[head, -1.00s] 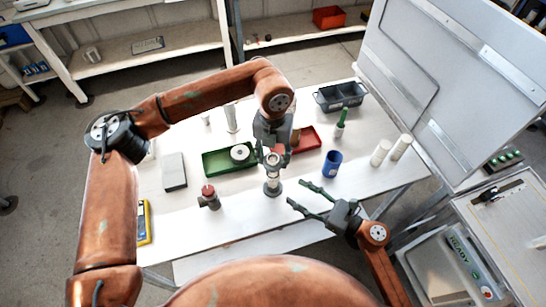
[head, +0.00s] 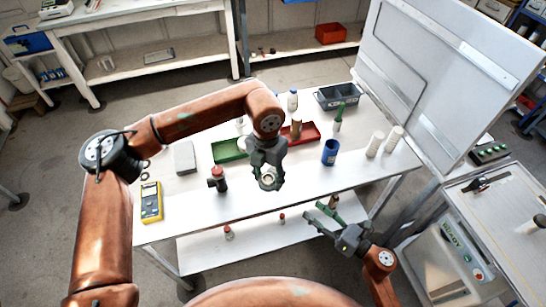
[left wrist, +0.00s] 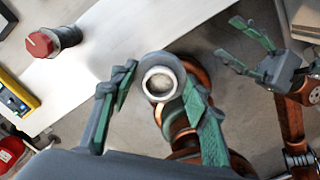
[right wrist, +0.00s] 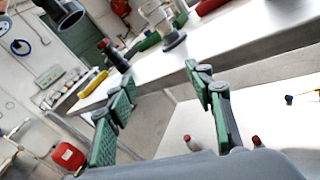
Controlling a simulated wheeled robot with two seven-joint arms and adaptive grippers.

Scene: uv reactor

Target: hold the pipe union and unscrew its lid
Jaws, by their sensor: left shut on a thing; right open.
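The pipe union (head: 268,181), a pale piece with a grey round flange, is in my left gripper (head: 267,177), over the front part of the table. In the left wrist view the union (left wrist: 160,82) is seen end-on as a grey ring around a white centre, between the fingers. I cannot tell the lid from the body.
A dark fitting with a red cap (head: 217,180) stands left of the union on the white table (head: 300,178). A yellow meter (head: 151,203) lies at the left edge.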

